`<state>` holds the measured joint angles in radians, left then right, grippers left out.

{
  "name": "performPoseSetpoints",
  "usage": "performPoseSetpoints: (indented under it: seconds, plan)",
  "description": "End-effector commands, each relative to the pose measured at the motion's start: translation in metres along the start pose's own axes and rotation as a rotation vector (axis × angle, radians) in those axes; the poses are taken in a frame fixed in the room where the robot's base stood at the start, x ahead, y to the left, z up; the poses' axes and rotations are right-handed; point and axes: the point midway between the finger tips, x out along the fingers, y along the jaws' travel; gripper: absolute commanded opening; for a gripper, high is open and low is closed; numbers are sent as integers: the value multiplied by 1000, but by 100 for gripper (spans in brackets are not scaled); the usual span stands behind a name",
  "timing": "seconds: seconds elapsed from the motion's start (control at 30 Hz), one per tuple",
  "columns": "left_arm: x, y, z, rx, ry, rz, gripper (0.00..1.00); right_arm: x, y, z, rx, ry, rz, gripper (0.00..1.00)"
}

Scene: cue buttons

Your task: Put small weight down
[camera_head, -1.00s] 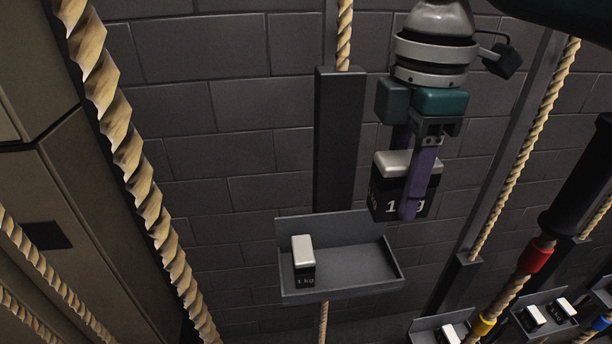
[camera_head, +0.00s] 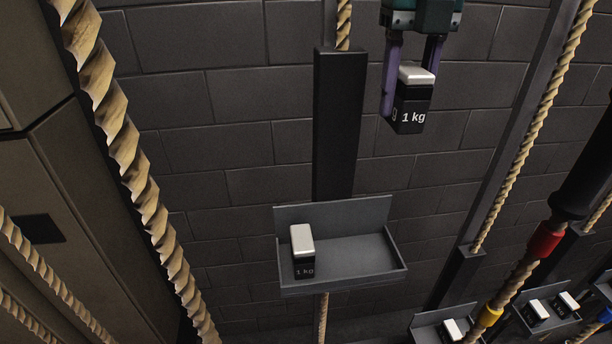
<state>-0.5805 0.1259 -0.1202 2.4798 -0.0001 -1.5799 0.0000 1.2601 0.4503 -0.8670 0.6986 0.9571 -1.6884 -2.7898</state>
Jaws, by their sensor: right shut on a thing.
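My right gripper (camera_head: 410,85) hangs from the top of the head view, its purple fingers pointing down. It is shut on a small weight (camera_head: 410,112), a black block with a pale top marked "1 kg". The held weight is in the air, above and to the right of a grey tray (camera_head: 358,262). Another 1 kg weight (camera_head: 303,255) stands upright at the left end of that tray. My left gripper is not in view.
The tray hangs on a rope below a dark post (camera_head: 338,125); its middle and right part are bare. More trays with weights (camera_head: 453,329) are at the lower right. A thick rope (camera_head: 133,160) runs down the left. A brick wall stands behind.

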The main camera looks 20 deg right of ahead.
Motion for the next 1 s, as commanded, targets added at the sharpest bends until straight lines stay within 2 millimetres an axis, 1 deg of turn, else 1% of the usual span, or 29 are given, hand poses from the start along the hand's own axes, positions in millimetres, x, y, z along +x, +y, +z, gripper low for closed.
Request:
performPoseSetpoints:
  seconds: [0.03,0.3,0.9,1.0]
  plan:
    - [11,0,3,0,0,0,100,11,0,1,-7,-2,1,0]
    - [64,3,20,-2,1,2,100,71,0,0,-9,-1,0,0]
    - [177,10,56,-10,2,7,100,202,0,0,-7,-1,0,0]
    - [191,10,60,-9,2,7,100,218,0,0,-7,-2,0,0]
